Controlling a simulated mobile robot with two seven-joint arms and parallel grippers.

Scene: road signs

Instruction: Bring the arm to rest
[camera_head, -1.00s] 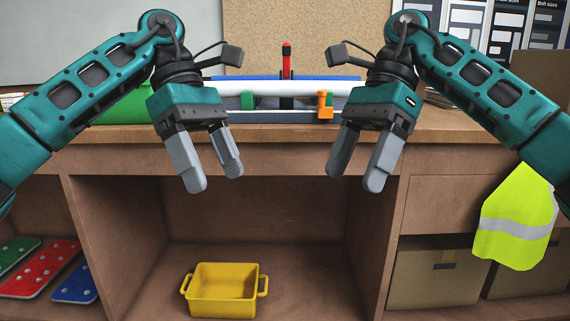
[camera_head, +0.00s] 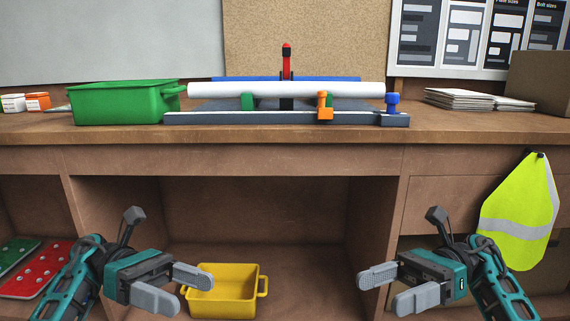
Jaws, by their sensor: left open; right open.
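My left gripper (camera_head: 184,287) is open and empty, low at the left, with its fingers pointing right. In the picture its fingers overlap the left edge of the yellow bin. My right gripper (camera_head: 386,288) is open and empty, low at the right, with its fingers pointing left. Both arms are folded low in front of the bench, below the worktop. Both grippers appear apart from the things on the bench.
The wooden worktop (camera_head: 300,137) holds a green bin (camera_head: 125,105), a fixture (camera_head: 285,118) with a white roll (camera_head: 290,89), and papers (camera_head: 470,99). A yellow bin (camera_head: 225,300) stands in the open space below. A yellow vest (camera_head: 518,210) hangs at the right.

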